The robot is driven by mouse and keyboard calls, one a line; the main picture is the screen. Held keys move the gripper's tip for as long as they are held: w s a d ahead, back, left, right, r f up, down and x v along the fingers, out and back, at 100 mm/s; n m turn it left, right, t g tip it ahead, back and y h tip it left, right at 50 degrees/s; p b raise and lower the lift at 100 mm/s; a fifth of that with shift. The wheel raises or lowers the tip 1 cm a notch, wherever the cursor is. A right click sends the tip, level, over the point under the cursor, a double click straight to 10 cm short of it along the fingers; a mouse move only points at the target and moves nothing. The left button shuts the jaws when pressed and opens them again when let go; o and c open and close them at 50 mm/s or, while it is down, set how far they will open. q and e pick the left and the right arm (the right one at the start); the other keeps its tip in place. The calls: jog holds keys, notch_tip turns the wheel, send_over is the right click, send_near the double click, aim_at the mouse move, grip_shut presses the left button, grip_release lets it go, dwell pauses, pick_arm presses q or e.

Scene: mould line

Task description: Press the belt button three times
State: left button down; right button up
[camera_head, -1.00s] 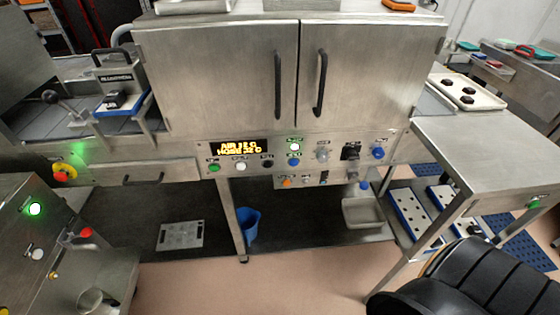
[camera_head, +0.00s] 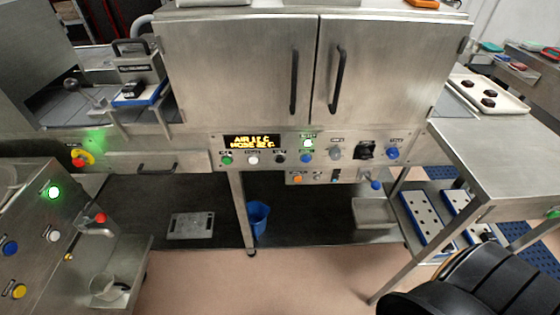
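Neither of my grippers is in view. The labels are too small to read, so I cannot tell which button is the belt button. The cabinet's control panel (camera_head: 222,149) carries a lit amber display (camera_head: 252,141), a green button (camera_head: 227,160), a white button (camera_head: 253,160), a black knob (camera_head: 280,158), a lit green button (camera_head: 308,143) and blue buttons, one at the right (camera_head: 392,153). A second panel (camera_head: 30,222) at the lower left has a lit green button (camera_head: 54,192), a white button (camera_head: 54,236), a blue button (camera_head: 10,248) and a yellow button (camera_head: 19,291).
A steel cabinet (camera_head: 235,75) with two shut doors stands ahead. A steel table (camera_head: 490,150) is at the right, with a black padded seat (camera_head: 480,285) before it. A blue bin (camera_head: 258,219) stands underneath the cabinet. The floor (camera_head: 260,285) at front centre is clear.

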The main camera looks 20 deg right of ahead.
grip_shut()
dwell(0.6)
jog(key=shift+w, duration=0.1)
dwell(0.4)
